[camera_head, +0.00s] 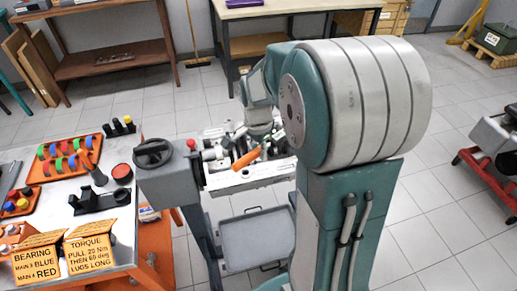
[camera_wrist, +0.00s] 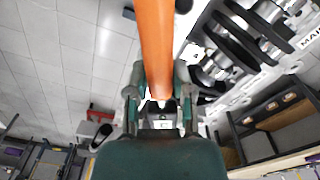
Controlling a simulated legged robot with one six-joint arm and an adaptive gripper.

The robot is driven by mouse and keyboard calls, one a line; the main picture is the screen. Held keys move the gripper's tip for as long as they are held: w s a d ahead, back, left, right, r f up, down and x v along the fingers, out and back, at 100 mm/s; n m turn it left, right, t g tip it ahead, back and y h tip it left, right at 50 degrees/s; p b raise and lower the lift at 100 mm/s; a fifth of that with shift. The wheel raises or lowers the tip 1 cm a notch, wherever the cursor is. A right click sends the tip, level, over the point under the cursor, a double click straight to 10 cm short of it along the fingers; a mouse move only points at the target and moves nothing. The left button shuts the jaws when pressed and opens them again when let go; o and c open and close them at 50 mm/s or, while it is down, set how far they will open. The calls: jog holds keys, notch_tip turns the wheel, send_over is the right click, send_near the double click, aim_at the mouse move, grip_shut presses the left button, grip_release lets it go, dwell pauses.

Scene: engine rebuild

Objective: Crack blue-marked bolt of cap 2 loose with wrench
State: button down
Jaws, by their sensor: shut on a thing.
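My gripper (camera_wrist: 158,103) is shut on the orange-handled wrench (camera_wrist: 156,40), whose handle runs up out of the top of the wrist view. In the head view the orange handle (camera_head: 247,158) lies tilted over the engine block (camera_head: 250,180), with my gripper (camera_head: 262,138) just above it. In the wrist view the engine block (camera_wrist: 293,62) is to the right of the handle, with a shiny crankshaft and dark curved bearing caps (camera_wrist: 238,38). I cannot make out cap 2's blue-marked bolt or the wrench's working end, nor tell whether they touch.
The engine stand (camera_head: 170,180) has a black handwheel and a grey tray (camera_head: 255,240) below. At left, a bench (camera_head: 60,217) holds orange trays, coloured parts and two yellow signs (camera_head: 90,252). A wooden shelf and table stand behind. Open floor lies between.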

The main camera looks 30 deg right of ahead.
jog(key=shift+f, duration=0.9)
dwell(0.9)
dwell(0.4)
jog(key=shift+s+d+n, duration=0.25)
jog(key=shift+s+n, duration=0.35)
jog(key=shift+s, duration=0.15)
jog(key=shift+s, duration=0.2)
jog(key=shift+s+d+n, duration=0.3)
jog(key=shift+s+n, duration=0.3)
jog(key=shift+s, duration=0.1)
jog(key=shift+s+d+n, duration=0.4)
jog(key=shift+s+n, duration=0.1)
jog(key=shift+s, duration=0.2)
dwell(0.4)
jog(key=shift+s+d, duration=0.1)
jog(key=shift+s, duration=0.05)
